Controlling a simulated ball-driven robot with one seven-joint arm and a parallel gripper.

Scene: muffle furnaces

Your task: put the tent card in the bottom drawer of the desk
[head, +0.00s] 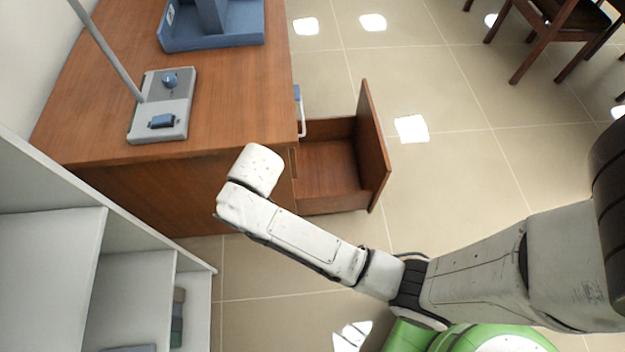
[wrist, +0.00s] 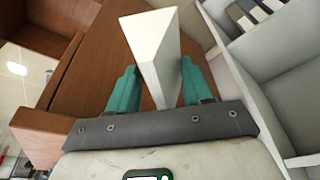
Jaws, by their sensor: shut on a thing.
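My gripper (wrist: 158,68) has teal fingers and is shut on the tent card (wrist: 152,38), a white wedge-shaped piece, in the wrist view. The fingers stand on either side of the card. In the head view my arm reaches to the near corner of the wooden desk (head: 225,95); the gripper and card are hidden there. A low drawer (head: 328,172) of the desk is pulled out on its right side, and the visible part of its inside looks empty. My arm's end is just left of this drawer. The desk's wood also shows in the wrist view (wrist: 95,65).
A lamp base (head: 163,120) and a blue stand (head: 215,35) are on the desk top. A white shelf unit (head: 50,235) stands at the lower left. Wooden chairs (head: 560,30) are at the upper right. The tiled floor right of the drawer is clear.

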